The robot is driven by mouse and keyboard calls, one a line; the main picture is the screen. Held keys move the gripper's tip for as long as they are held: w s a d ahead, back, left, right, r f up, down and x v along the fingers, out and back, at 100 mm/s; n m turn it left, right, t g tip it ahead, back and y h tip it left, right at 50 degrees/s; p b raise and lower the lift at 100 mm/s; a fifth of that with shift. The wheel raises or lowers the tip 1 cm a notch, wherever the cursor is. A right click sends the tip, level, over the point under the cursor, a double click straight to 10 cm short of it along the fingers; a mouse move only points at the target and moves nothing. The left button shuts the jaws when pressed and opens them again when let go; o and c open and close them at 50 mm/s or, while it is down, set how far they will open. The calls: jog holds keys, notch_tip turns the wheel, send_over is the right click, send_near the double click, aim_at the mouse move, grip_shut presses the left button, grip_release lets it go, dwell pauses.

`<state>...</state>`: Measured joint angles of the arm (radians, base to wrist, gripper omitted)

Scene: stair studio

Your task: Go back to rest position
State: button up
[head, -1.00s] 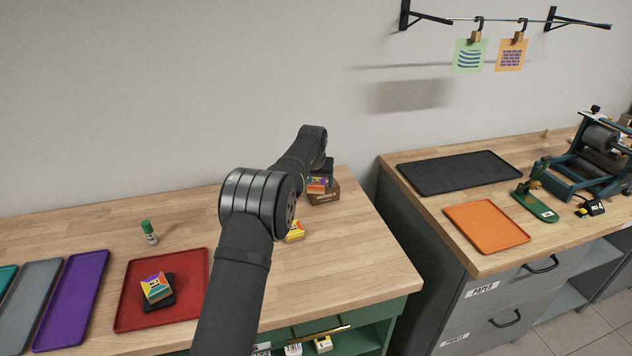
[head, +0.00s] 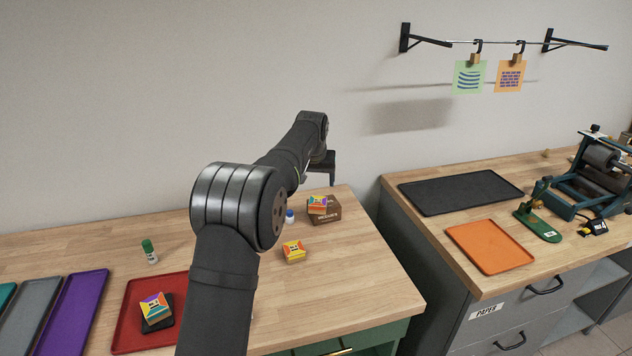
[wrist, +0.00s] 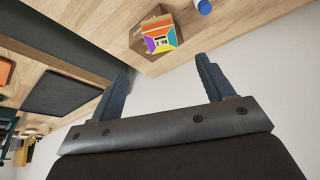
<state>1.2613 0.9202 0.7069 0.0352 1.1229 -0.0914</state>
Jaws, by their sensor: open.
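My gripper (head: 325,168) is raised in the air above the back right of the left bench, near the wall. In the wrist view its two fingers (wrist: 162,68) are spread apart, with nothing between them. Below it, a multicoloured block (head: 317,204) sits on a small brown box (head: 328,213). The block (wrist: 162,40) and box also show beyond the fingertips in the wrist view, apart from them. My arm reaches across the middle of the head view and hides part of the bench.
A second block (head: 294,250) and a blue-capped bottle (head: 290,216) stand near the box. A red tray (head: 130,318) holds a block on a black pad. A green-capped bottle (head: 150,252) stands behind it. The right bench carries a black tray (head: 460,190) and an orange tray (head: 490,248).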

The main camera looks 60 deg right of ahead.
aim_at(318, 201)
jog(key=x, duration=1.2)
jog(key=shift+w+r, duration=0.1)
jog(key=shift+d+r, duration=0.15)
jog(key=shift+r, duration=1.2)
